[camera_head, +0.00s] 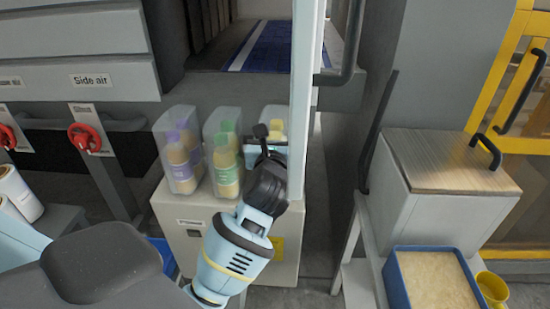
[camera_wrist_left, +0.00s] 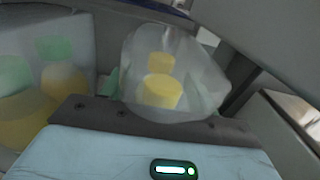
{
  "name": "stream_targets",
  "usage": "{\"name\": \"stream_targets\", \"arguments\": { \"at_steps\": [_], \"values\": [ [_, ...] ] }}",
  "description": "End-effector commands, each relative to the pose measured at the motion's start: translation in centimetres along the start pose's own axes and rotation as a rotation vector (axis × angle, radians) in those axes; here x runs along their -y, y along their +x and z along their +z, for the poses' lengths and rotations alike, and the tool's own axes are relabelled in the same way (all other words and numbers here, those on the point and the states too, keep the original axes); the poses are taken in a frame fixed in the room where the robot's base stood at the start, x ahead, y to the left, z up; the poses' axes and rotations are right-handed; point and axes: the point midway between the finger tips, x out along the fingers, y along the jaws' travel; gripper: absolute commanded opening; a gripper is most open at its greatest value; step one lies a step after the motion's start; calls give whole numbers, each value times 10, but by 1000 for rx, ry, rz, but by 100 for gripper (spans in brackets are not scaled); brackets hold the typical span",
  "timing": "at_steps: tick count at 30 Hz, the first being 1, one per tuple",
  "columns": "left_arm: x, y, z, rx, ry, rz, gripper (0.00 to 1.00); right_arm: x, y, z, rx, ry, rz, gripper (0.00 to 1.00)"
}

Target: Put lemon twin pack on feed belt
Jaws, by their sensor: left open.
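The lemon twin pack (camera_head: 277,126), two yellow-capped bottles in clear wrap, stands at the right end of a row on a grey cabinet, partly hidden by my left gripper (camera_head: 266,145). In the left wrist view, the lemon twin pack (camera_wrist_left: 163,85) is just beyond the gripper's dark edge. The gripper is open and close to the pack; I cannot tell whether they touch. A blue belt with white edges (camera_head: 275,48), which looks like the feed belt, lies inside the machine at the top. My right gripper is not in view.
A purple-capped pack (camera_head: 180,150) and a green-capped pack (camera_head: 224,158) stand left of the lemon pack on the cabinet (camera_head: 185,212). A pale upright post (camera_head: 303,90) rises beside it on the right. A wood-topped box (camera_head: 450,160) and blue tray (camera_head: 395,278) are farther right.

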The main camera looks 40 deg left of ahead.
Motion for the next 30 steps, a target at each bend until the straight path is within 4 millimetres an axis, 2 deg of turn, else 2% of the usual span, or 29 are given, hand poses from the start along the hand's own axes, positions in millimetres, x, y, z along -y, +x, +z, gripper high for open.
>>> {"name": "stream_targets", "arguments": {
  "at_steps": [3,10,23,24,30],
  "values": [
    [0,7,0,0,1,0,60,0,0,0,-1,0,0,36],
    [0,7,-1,-1,0,0,59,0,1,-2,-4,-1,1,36],
    [0,7,-1,-1,1,0,2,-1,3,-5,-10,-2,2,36],
    [0,7,-1,-1,1,0,0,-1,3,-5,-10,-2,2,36],
    [0,7,-2,-3,1,0,0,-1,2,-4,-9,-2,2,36]
  ]
}}
